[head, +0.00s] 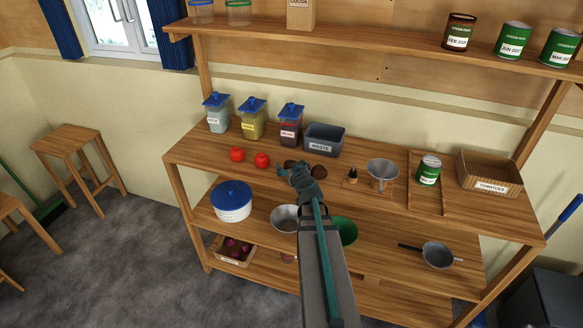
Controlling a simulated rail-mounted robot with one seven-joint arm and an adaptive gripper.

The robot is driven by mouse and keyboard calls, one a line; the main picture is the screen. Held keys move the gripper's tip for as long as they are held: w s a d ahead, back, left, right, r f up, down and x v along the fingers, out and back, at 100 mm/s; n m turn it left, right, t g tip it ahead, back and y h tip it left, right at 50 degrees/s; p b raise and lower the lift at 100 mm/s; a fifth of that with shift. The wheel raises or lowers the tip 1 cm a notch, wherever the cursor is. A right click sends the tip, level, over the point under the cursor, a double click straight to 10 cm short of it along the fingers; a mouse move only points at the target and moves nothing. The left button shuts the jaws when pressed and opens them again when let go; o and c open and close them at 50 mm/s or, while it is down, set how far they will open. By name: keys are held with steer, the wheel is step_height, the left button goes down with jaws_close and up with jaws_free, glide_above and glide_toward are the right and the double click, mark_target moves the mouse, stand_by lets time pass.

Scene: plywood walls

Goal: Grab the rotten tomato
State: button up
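Two red tomatoes, one on the left (237,155) and one on the right (261,160), sit on the upper shelf of the wooden unit. A dark brown round thing (320,171), which looks like a rotten tomato, sits to their right, just right of my gripper (296,166). Another dark brown patch (289,164) shows at the gripper's far left side; I cannot tell whether it is a second tomato. My gripper reaches over the shelf's front edge. Its fingers are small and partly hidden, so I cannot tell whether they are open, shut or touching anything.
A grey bin labelled WASTE (324,141) stands behind the gripper, beside blue-lidded jars (290,127). To the right are a funnel (383,172), a green can (429,171) and a box labelled TOMATOES (490,187). A pan (437,256) and a pot (231,205) stand below.

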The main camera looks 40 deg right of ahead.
steer(key=c, duration=0.7)
steer(key=shift+c, duration=0.3)
steer(key=shift+r, duration=0.1)
steer(key=shift+r, duration=0.75)
steer(key=s+r+b, duration=0.7)
steer(key=b, duration=0.3)
steer(key=shift+s+d+r, duration=0.2)
steer(key=shift+d+r, duration=0.1)
steer(key=shift+r, duration=0.1)
steer(key=shift+b, duration=0.85)
